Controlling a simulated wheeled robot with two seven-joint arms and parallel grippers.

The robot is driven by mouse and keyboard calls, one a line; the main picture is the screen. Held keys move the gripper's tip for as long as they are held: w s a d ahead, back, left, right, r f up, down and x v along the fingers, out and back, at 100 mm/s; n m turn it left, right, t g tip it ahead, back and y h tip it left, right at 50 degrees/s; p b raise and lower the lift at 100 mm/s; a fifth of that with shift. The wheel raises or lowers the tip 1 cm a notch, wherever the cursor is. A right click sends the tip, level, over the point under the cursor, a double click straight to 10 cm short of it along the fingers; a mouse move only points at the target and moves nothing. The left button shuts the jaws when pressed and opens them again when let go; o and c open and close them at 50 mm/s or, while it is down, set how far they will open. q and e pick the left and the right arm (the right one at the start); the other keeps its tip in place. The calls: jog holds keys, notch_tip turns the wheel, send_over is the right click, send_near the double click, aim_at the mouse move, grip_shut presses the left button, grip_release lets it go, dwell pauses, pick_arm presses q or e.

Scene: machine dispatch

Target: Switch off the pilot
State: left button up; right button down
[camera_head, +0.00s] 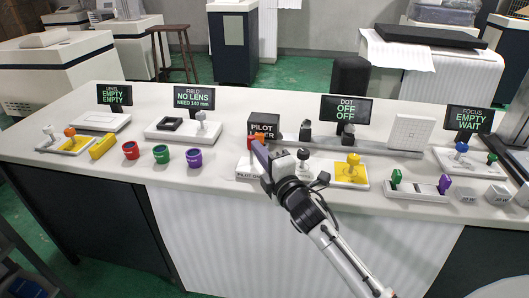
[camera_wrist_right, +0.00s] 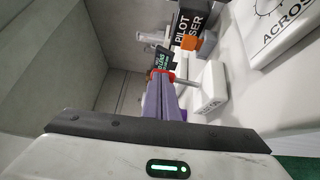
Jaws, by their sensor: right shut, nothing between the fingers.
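The pilot laser (camera_head: 264,124) is a black box labelled PILOT at the middle of the white bench. An orange-red part (camera_head: 256,139) shows at its front; an orange block (camera_wrist_right: 189,42) shows by the pilot laser (camera_wrist_right: 190,22) in the right wrist view. A label reading PILOT and partly hidden text (camera_head: 246,176) is on the base below. My right gripper (camera_head: 260,153) has purple fingers, shut and empty, just in front of the laser. Its fingers (camera_wrist_right: 161,92) also show in the right wrist view. Whether they touch anything is unclear. My left gripper is not in view.
Red (camera_head: 131,150), green (camera_head: 161,154) and purple (camera_head: 194,158) holders stand to the left. A yellow plate with a yellow knob (camera_head: 352,160) lies right of my gripper. A display (camera_head: 345,110) reads DOT OFF OFF. The bench's front edge (camera_head: 215,187) is partly clear.

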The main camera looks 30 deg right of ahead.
jog(key=shift+w+d+r, duration=0.3)
jog(key=shift+w+d, duration=0.05)
jog(key=shift+w, duration=0.1)
jog(key=shift+f, duration=0.1)
jog(key=shift+s+r+p, duration=0.2)
jog(key=shift+s+p, duration=0.2)
jog(key=shift+p, duration=0.15)
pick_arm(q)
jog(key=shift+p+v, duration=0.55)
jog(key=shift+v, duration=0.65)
pick_arm(e)
jog(key=s+r, duration=0.3)
jog(key=s, duration=0.9)
jog(key=shift+s+a, duration=0.3)
jog(key=shift+s, duration=0.05)
